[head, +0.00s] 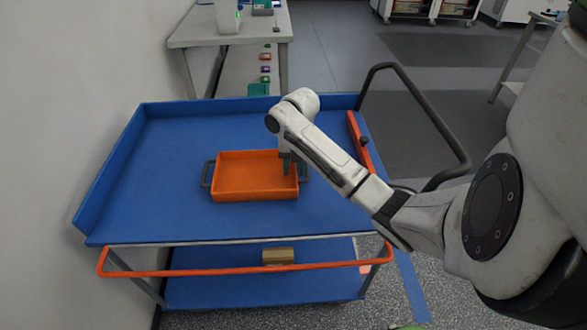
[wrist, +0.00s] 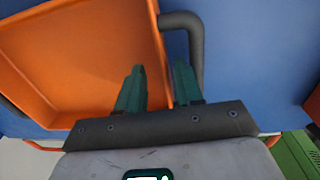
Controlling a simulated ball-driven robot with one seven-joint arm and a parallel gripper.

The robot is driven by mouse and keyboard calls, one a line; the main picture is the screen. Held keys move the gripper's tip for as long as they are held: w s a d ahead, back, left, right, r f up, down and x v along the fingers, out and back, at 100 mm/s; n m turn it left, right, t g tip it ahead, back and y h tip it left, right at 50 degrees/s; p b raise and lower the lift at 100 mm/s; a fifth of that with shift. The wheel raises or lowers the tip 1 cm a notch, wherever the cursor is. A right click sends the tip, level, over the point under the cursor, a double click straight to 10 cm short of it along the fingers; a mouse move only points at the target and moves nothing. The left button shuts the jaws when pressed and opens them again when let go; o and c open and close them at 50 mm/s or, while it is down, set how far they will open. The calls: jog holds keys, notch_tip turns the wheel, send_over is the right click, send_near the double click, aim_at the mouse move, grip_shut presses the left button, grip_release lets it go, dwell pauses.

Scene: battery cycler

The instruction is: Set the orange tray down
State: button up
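The orange tray (head: 230,193) is a shallow box with dark side handles. It appears to rest level on the blue top of the cart (head: 150,205), near the middle. My gripper (head: 287,164) is at the tray's right side, pointing down. In the wrist view, the green fingers of my gripper (wrist: 158,88) are apart, one on each side of the tray's side wall (wrist: 160,60). A gap shows between them, and they do not look closed on the wall. The dark handle (wrist: 196,50) is beside the right finger. The tray looks empty.
The cart has a raised blue rim, an orange front bar (head: 200,271) and a dark push handle (head: 440,125) at right. A brown box (head: 278,256) is on the lower shelf. A grey table (head: 190,35) stands behind. The cart top left of the tray is clear.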

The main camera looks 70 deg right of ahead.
notch_tip(320, 180, up, 11)
jog(key=p, duration=0.3)
jog(key=w+a+f+m+t+y, duration=0.1)
jog(key=w+a+m, duration=0.2)
jog(key=w+a, duration=0.35)
jog(key=w+a+f+m+t, duration=0.15)
jog(key=w+a, duration=0.25)
jog(key=a, duration=0.5)
jog(key=s+a+f+m, duration=0.1)
jog(key=a+f+m, duration=0.1)
jog(key=a, duration=0.3)
jog(key=s+a+f+m, duration=0.2)
jog(key=a+m, duration=0.2)
jog(key=a, duration=0.2)
jog(key=s+a+f+m+y, duration=0.1)
jog(key=s+a+f+m, duration=0.1)
jog(key=a, duration=0.4)
jog(key=shift+s+f+m, duration=0.15)
jog(key=shift+f+m, duration=0.05)
jog(key=shift+m, duration=0.65)
jog(key=s+f+m+g+h, duration=0.2)
jog(key=s+m, duration=0.6)
jog(key=s, duration=0.8)
notch_tip(320, 180, down, 2)
jog(key=shift+s+d+f+m+h, duration=0.15)
jog(key=shift+s+f+m+h, duration=0.05)
jog(key=shift+m+h, duration=0.1)
